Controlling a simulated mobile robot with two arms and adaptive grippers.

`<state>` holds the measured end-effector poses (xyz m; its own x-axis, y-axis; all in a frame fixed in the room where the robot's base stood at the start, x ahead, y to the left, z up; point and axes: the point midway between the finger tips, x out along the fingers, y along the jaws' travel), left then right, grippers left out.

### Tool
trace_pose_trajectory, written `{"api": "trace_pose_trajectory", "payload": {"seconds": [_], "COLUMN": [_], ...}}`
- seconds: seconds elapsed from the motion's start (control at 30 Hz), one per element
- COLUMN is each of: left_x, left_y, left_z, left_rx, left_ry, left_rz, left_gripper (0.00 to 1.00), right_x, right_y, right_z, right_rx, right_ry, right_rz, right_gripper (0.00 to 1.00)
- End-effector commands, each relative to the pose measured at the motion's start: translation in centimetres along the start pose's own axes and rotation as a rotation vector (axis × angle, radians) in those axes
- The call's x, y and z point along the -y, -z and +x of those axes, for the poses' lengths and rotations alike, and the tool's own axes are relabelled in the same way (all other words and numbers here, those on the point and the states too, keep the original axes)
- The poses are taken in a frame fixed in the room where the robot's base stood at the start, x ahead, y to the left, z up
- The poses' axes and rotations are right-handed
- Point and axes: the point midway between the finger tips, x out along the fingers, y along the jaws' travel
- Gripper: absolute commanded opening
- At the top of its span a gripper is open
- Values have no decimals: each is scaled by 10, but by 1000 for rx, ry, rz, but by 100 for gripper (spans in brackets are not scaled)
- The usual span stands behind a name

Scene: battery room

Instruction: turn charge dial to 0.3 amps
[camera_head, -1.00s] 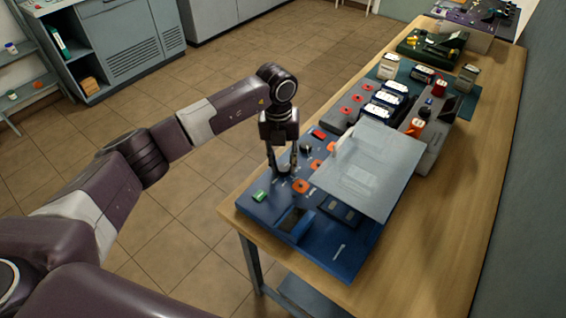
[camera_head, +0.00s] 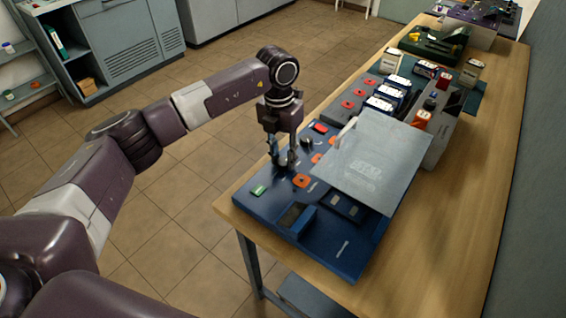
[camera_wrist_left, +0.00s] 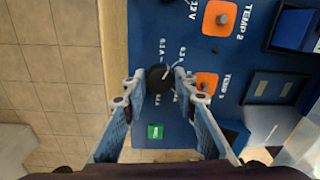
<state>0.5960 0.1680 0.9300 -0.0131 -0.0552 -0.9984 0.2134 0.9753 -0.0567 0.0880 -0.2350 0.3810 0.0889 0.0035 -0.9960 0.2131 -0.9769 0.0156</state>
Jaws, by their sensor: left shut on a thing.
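The charge dial is a black round knob (camera_wrist_left: 160,78) on the blue charger panel (camera_wrist_left: 225,50). In the left wrist view a pale mark on it points toward the upper right. My right gripper is not in view.
Orange TEMP knobs (camera_head: 301,180) and a green switch (camera_head: 258,190) are close to the gripper. A translucent cover (camera_head: 375,160) stands over the panel to the right. Several batteries (camera_head: 380,104) stand farther back. The wooden table (camera_head: 455,220) is bare at the right.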

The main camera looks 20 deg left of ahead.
Motion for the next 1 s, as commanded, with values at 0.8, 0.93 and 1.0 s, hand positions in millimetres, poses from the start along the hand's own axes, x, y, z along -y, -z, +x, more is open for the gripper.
{"api": "trace_pose_trajectory", "payload": {"seconds": [0.8,0.93,1.0], "left_x": [1,1,1], "left_y": [-2,-2,-2], "left_z": [1,1,1], "left_rx": [-41,-48,-51], "left_ry": [-2,-2,-2], "left_rz": [765,869,919], "left_gripper": [2,2,2], "right_x": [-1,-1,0], "right_y": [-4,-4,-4], "right_z": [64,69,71], "right_rx": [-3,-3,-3], "right_ry": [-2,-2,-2], "right_rz": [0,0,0], "right_gripper": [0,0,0]}}
